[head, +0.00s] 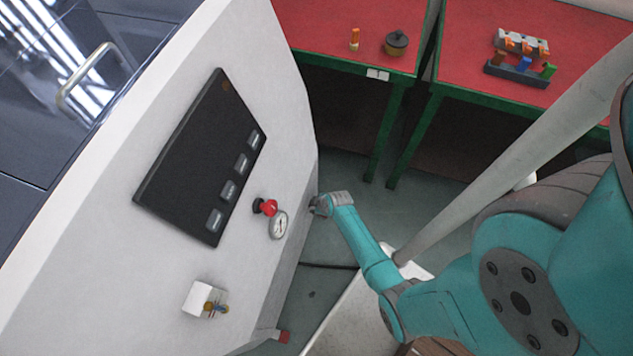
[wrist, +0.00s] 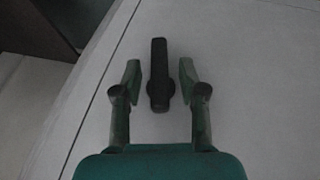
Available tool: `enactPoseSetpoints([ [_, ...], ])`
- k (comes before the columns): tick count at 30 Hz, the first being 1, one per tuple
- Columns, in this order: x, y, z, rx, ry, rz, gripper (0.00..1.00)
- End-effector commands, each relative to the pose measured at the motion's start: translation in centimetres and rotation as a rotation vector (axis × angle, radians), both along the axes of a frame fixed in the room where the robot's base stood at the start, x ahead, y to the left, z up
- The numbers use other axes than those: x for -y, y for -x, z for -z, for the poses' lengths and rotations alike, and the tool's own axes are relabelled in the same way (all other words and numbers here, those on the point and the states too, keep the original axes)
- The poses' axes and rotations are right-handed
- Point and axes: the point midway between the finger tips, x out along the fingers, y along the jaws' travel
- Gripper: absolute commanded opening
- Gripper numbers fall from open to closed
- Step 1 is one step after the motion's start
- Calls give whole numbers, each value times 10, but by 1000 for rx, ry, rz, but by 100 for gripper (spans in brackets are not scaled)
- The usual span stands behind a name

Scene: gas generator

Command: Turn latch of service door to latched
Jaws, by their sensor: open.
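In the wrist view, the black latch (wrist: 159,75) sits on the pale panel of the service door (wrist: 240,80). Its handle runs almost straight up and down in the picture. My gripper (wrist: 159,76) is open, with one green finger on each side of the latch and a visible gap on both sides. I cannot tell whether the fingers touch the panel. In the head view, my arm (head: 360,245) reaches to the right side of the white generator housing (head: 160,270). The latch and my gripper's fingers are hidden there.
On the housing's front are a dark panel (head: 190,150), a red knob (head: 268,207), a gauge (head: 278,225) and a small white box (head: 200,298). Red-topped tables (head: 310,25) with small parts stand behind. A panel seam (wrist: 95,120) runs left of the latch.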

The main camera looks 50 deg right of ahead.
Motion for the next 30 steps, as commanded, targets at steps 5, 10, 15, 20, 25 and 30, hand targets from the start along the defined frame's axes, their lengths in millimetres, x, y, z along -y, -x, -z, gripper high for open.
enactPoseSetpoints([
  [5, 0, -1, 2, 0, -1, 0, 42],
  [10, 0, -1, 2, 0, -1, 1, 39],
  [15, 0, -1, 2, 0, -1, 1, 0],
  [20, 0, -1, 2, 0, -1, 1, 0],
  [25, 1, -1, 2, -9, -25, 3, 0],
  [30, 3, -2, 2, -47, -129, 6, 0],
])
